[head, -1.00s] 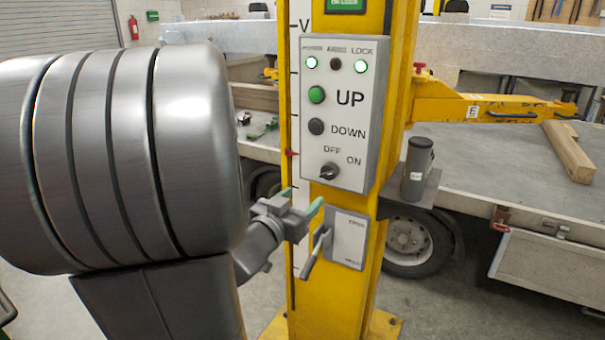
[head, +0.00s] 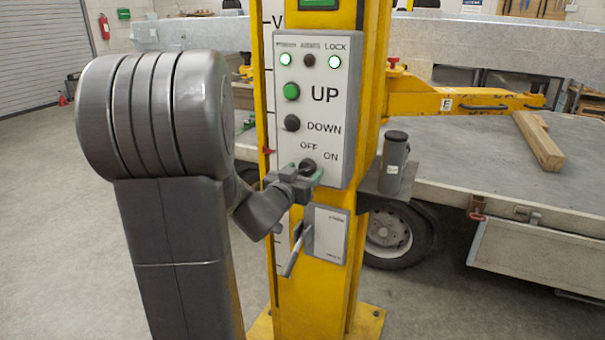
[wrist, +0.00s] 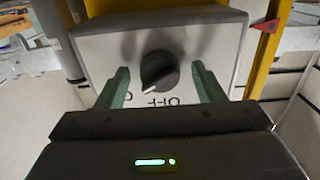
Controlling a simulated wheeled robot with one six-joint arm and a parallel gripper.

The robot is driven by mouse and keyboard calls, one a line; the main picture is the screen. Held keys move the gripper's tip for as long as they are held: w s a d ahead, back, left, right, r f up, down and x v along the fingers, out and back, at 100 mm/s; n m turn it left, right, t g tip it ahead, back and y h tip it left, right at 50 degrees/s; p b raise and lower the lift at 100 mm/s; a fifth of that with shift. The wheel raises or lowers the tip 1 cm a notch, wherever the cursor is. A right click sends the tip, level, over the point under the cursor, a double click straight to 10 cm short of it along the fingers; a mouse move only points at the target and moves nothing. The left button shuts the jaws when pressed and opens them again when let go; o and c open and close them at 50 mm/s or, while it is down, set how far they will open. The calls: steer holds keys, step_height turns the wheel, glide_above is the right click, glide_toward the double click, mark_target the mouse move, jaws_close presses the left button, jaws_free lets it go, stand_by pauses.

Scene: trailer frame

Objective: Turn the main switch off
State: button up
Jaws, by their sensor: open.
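The main switch is a black rotary knob (head: 308,166) low on the grey control panel (head: 342,100), beneath the OFF and ON labels. In the wrist view the panel appears upside down, and the knob (wrist: 159,71) has a pale mark pointing down-left, toward the partly hidden ON lettering. My gripper (head: 304,173) is at the knob in the head view. In the wrist view my gripper (wrist: 160,80) is open, with one green finger on each side of the knob and visible gaps between. Whether the fingertips reach past its face I cannot tell.
The panel is on a yellow post (head: 366,80). Its left and right top lights glow green; the middle one is dark. A lever (head: 297,250) sticks out below the panel. A dark cylinder (head: 393,162) stands on a shelf to the right. A trailer bed (head: 480,150) lies behind.

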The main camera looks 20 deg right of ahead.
steer(key=c, duration=1)
steer(key=shift+o, duration=0.2)
steer(key=shift+n+p, duration=0.3)
steer(key=shift+r+n+p, duration=0.15)
steer(key=shift+n+p, duration=0.65)
steer(key=shift+n, duration=0.1)
steer(key=n+p, duration=0.2)
steer(key=n, duration=0.1)
steer(key=shift+n, duration=0.3)
steer(key=n+p, duration=0.3)
steer(key=n, duration=0.2)
steer(key=shift+s+n+p, duration=0.1)
steer(key=shift+n+p, duration=0.2)
steer(key=shift+n, duration=0.4)
